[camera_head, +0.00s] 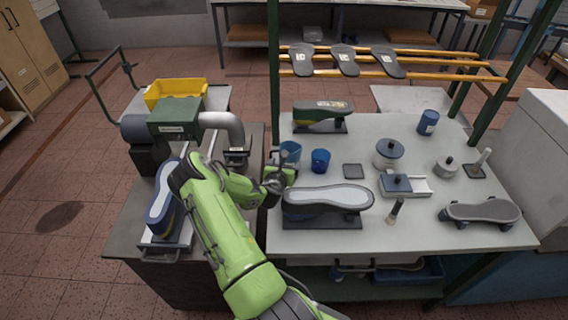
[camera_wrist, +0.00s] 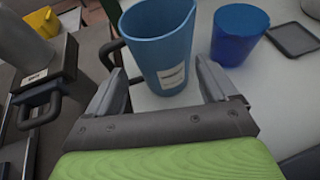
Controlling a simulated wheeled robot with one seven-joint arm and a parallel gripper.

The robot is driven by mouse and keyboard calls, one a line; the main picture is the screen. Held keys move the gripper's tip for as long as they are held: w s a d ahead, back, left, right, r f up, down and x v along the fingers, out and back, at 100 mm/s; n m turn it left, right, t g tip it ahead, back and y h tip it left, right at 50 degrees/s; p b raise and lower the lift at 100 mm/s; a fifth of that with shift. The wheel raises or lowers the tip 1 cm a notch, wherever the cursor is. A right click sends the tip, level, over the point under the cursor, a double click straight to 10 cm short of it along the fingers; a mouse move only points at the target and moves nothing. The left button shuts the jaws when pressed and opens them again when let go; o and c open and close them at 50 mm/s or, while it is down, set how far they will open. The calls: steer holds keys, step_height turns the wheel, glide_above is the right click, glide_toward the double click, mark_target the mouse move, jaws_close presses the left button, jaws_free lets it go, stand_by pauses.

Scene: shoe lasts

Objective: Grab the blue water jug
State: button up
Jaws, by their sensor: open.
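The blue water jug (camera_head: 290,150) stands upright near the left edge of the white table, with a darker blue cup (camera_head: 320,161) just right of it. In the wrist view the jug (camera_wrist: 160,40) is light blue, open at the top, with a white label low on its side. My gripper (camera_head: 279,180) is at the near side of the jug. In the wrist view its two fingers (camera_wrist: 163,85) are spread, one on each side of the jug's lower part. I cannot tell whether they touch it. The darker blue cup (camera_wrist: 239,34) is outside the right finger.
A shoe last (camera_head: 327,198) on a dark base lies close right of my gripper. A green and black device (camera_head: 323,115) stands behind the jug. A flat dark square (camera_head: 353,171) lies right of the cup. A machine with a grey pipe (camera_head: 222,124) stands to the left.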

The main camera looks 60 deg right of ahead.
steer(key=x, duration=0.6)
steer(key=shift+d+r, duration=0.15)
steer(key=shift+d, duration=0.15)
steer(key=shift+a+r, duration=0.1)
steer(key=shift+c, duration=0.4)
steer(key=c, duration=0.8)
steer(key=shift+r, duration=0.1)
